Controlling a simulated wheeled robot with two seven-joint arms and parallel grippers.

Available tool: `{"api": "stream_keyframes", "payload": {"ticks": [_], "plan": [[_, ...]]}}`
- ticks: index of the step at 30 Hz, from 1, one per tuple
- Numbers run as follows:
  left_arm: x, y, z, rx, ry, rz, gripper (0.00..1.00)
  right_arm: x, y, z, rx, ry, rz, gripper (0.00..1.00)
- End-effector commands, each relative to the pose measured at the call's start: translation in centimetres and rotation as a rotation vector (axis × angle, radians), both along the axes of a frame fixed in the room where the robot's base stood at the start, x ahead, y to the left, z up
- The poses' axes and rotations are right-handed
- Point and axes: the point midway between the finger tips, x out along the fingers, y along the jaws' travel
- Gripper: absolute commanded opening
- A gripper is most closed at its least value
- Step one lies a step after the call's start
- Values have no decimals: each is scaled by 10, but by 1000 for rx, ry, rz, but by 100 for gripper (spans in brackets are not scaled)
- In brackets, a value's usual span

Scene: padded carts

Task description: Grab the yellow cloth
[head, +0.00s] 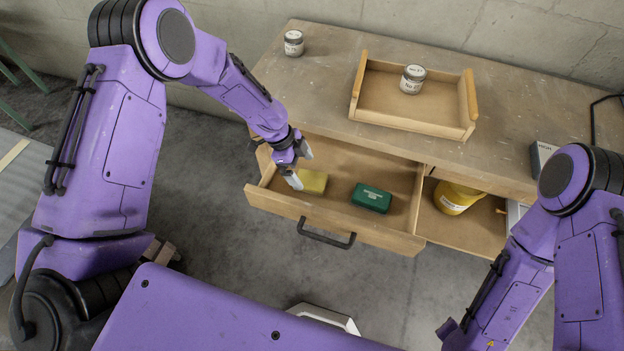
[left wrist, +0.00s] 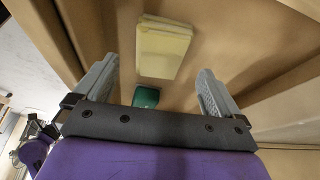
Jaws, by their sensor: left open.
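The yellow cloth (head: 313,181) is a small folded pad lying in the open drawer (head: 283,205), toward its left side. My left gripper (head: 299,166) is at the drawer's left part, just beside and above the cloth. In the left wrist view the cloth (left wrist: 163,48) shows beyond the open, empty fingers (left wrist: 157,85), apart from them. A green box (head: 372,197) lies in the drawer to the right of the cloth, and it also shows in the left wrist view (left wrist: 146,97). My right arm is at the right edge, but its gripper is out of view.
The drawer has a dark handle (head: 326,235) in front. A wooden tray (head: 365,113) with a jar (head: 412,79) stands on the worktop (head: 330,62); another jar (head: 293,43) stands at the back left. A yellow container (head: 452,198) is in the compartment right of the drawer.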

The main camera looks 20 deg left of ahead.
Motion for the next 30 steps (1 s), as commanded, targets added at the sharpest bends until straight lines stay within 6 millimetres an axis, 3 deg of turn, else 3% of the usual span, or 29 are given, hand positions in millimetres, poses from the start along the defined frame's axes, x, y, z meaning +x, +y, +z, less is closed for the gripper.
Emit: {"api": "stream_keyframes", "payload": {"ticks": [5, 9, 16, 17, 21, 22, 30], "plan": [[2, -15, -24, 2, 4, -5, 98, 0, 0, 18, 0, 0, 0, 43], [3, -22, -44, 0, 2, -4, 98, 0, 0, 19, 0, 0, 0, 43], [3, -24, -47, 0, 0, -5, 98, 0, 0, 18, 0, 0, 0, 43], [3, -24, -47, 0, 0, -4, 91, 0, 0, 18, 0, 0, 0, 43], [3, -24, -47, 0, 0, -4, 46, 0, 0, 18, 0, 0, 0, 43], [3, -24, -47, 0, 0, -4, 41, 0, 0, 18, 0, 0, 0, 43], [4, -24, -46, 0, 0, -4, 41, 0, 0, 18, 0, 0, 0, 43]]}}
